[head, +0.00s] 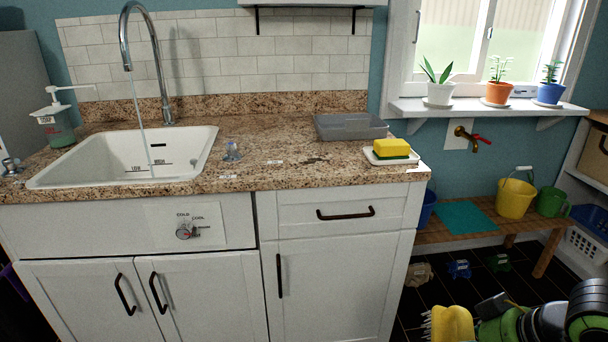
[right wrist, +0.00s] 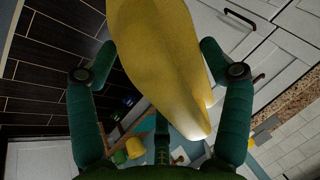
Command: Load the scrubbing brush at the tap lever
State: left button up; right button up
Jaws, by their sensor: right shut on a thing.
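A yellow scrubbing brush (head: 452,324) with pale bristle tips is at the lower right of the head view. My right gripper (head: 482,318) is shut on it. In the right wrist view the brush (right wrist: 165,50) is large between the two green fingers and hides much of what lies beyond. A brass wall tap with a red tap lever (head: 482,140) is below the window sill, well above and apart from the brush. My left gripper is not in view.
A low wooden bench (head: 432,238) under the tap holds a teal mat (head: 465,216), a yellow bucket (head: 514,199) and a green watering can (head: 551,202). The counter (head: 270,178) carries a running-water sink (head: 75,174), grey tray (head: 350,127) and sponge (head: 391,149).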

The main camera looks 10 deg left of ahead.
aim_at(231, 147)
jog(key=i+j+u, duration=0.2)
jog(key=j, duration=0.2)
jog(key=j+u, duration=0.2)
jog(key=j, duration=0.2)
jog(key=i+j+u, duration=0.2)
jog(key=j, duration=0.15)
jog(key=j+u, duration=0.2)
jog(key=j, duration=0.15)
jog(key=i, duration=0.05)
